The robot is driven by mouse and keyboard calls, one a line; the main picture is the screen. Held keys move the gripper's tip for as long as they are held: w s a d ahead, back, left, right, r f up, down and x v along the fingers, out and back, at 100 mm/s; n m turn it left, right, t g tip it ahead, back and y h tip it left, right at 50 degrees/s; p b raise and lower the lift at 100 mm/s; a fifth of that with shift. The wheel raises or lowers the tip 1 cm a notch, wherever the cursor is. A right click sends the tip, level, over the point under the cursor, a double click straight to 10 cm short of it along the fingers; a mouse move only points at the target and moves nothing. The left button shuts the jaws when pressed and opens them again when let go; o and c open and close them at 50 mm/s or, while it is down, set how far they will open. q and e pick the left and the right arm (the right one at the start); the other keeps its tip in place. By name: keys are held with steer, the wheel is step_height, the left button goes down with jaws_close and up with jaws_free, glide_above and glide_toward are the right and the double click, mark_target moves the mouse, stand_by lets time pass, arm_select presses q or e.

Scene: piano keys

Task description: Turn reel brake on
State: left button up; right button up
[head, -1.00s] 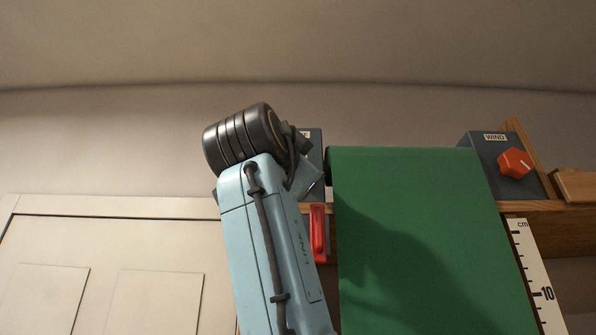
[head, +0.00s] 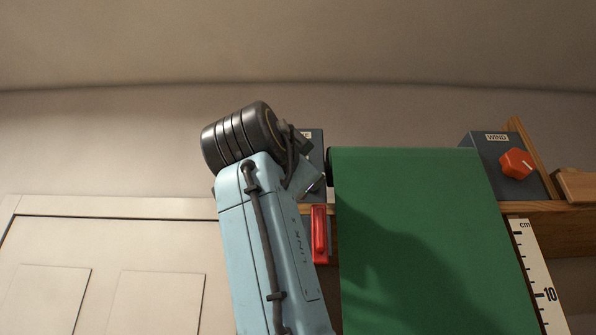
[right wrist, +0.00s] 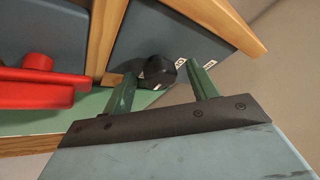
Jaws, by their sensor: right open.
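The reel brake box is a dark blue-grey box (head: 317,143), mostly hidden behind my right arm in the head view. In the right wrist view its face (right wrist: 165,38) carries a round black knob (right wrist: 159,72) with a small white label beside it. My right gripper (right wrist: 161,72) is open, with green fingers on either side of the knob in that picture. I cannot tell whether they touch it. In the head view the fingers are hidden behind my arm. My left gripper is not in view.
A red handle (head: 320,234) hangs below the brake box; a red part also shows in the right wrist view (right wrist: 38,88). A green sheet (head: 410,230) hangs to the right. Beyond it are a WIND box with an orange knob (head: 516,164) and a white cm ruler (head: 537,270).

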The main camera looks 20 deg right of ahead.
steer(key=shift+s, duration=0.1)
steer(key=b+v, duration=0.5)
steer(key=v, duration=0.8)
